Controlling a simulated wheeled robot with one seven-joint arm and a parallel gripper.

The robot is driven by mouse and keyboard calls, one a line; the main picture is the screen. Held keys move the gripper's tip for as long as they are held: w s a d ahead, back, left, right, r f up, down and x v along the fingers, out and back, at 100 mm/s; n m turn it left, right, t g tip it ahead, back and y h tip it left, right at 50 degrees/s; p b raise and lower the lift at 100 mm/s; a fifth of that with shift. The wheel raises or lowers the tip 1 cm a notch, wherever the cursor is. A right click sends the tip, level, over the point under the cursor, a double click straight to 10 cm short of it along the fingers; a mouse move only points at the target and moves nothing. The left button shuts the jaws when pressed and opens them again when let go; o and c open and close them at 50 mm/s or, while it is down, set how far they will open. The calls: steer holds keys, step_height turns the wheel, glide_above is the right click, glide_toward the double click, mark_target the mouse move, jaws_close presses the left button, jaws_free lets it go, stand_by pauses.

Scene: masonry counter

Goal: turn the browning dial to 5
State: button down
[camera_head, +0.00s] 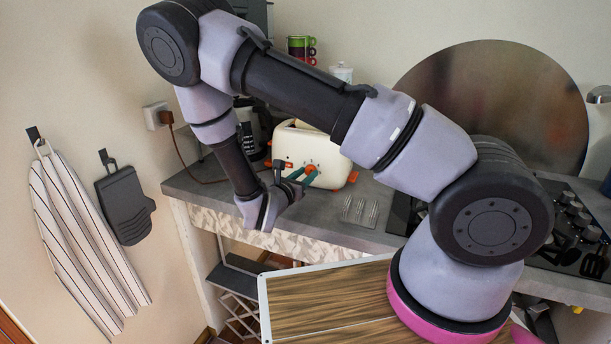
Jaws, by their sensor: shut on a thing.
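The cream toaster (296,142) stands on the grey counter, its front facing me. Its red-orange browning dial (310,169) is on the front face, partly covered by the gripper. My gripper (304,177) reaches the toaster front from the left, with its teal-tipped fingers closed on the dial. The dial's marks and pointer are too small to read, so I cannot tell its setting.
Forks (360,211) lie on the counter (390,203) right of the toaster. A kettle (247,128) stands behind my forearm. Stacked cups (301,48) are at the back. A cord runs to the wall socket (156,116). The stove (572,243) is at right.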

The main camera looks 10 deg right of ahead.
steer(key=m+y, duration=0.1)
steer(key=m, duration=0.4)
steer(key=shift+d+m, duration=0.1)
steer(key=shift+m, duration=0.3)
steer(key=m, duration=0.4)
steer(key=shift+s+m, duration=0.1)
steer(key=shift+m, duration=0.2)
steer(key=shift+c, duration=2.3)
jaws_free()
steer(key=v, duration=1)
steer(key=shift+s, duration=0.5)
